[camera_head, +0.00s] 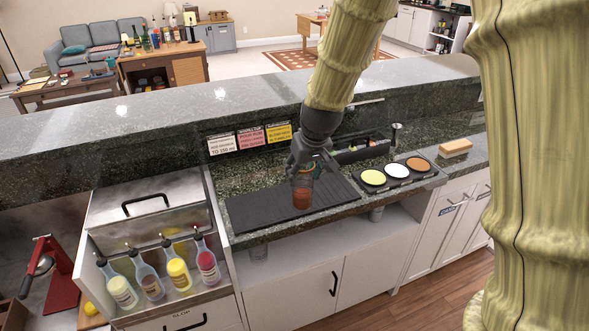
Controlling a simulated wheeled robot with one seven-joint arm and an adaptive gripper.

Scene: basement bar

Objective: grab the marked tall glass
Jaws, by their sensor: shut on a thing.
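A clear glass (302,197) with a reddish-brown lower part is upright at the black bar mat (258,212). My gripper (303,172) comes down from above and is shut on the glass near its upper part. The dark fingers hide the rim and part of the sides. I cannot tell whether the base of the glass touches the mat or is slightly above it. No clear mark can be made out on the glass at this size.
Right of the mat is a black tray (414,184) with yellow, white and orange discs. Behind are a dark caddy (362,146) and three cards (250,139) below the raised granite ledge (180,110). Several squeeze bottles (178,270) stand left. A brush (455,148) lies right.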

